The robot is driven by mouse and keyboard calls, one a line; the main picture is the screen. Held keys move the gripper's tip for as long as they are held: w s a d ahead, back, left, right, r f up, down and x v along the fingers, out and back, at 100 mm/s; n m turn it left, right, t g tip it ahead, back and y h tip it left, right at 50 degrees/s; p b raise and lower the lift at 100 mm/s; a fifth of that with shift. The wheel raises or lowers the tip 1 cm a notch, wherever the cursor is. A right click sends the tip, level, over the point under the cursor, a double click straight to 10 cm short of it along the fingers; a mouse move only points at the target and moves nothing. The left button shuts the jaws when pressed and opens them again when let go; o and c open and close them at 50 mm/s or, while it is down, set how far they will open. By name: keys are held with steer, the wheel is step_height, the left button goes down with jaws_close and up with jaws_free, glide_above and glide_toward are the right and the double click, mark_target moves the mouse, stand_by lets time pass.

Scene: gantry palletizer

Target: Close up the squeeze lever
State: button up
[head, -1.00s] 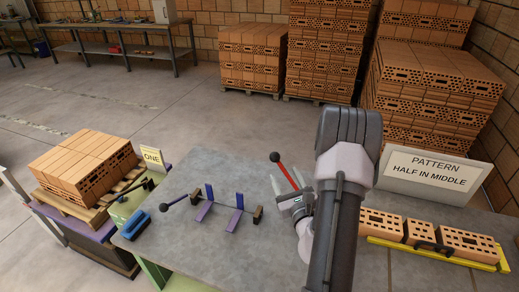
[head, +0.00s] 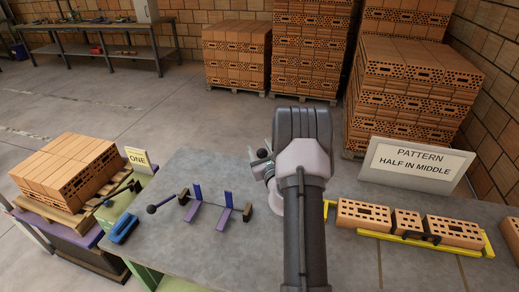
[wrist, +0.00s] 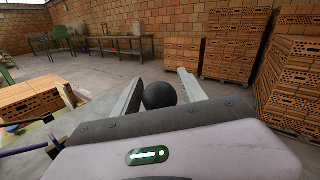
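The lever's black ball knob (head: 262,153) shows at my gripper (head: 257,160) in the head view. In the wrist view the knob (wrist: 160,95) sits between the two grey fingers of my gripper (wrist: 160,78), with a gap visible on each side. My gripper is open and not closed on the knob. The lever's red shaft is hidden behind my gripper and arm in the head view, and below the knob in the wrist view. Whether the lever's base has moved cannot be seen.
A blue brush-like block (head: 124,228) is further left. Bricks (head: 363,216) lie in a yellow frame (head: 400,245) at right, below a pattern sign (head: 415,166).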

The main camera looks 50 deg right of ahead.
jaws_close()
stand_by(1.2)
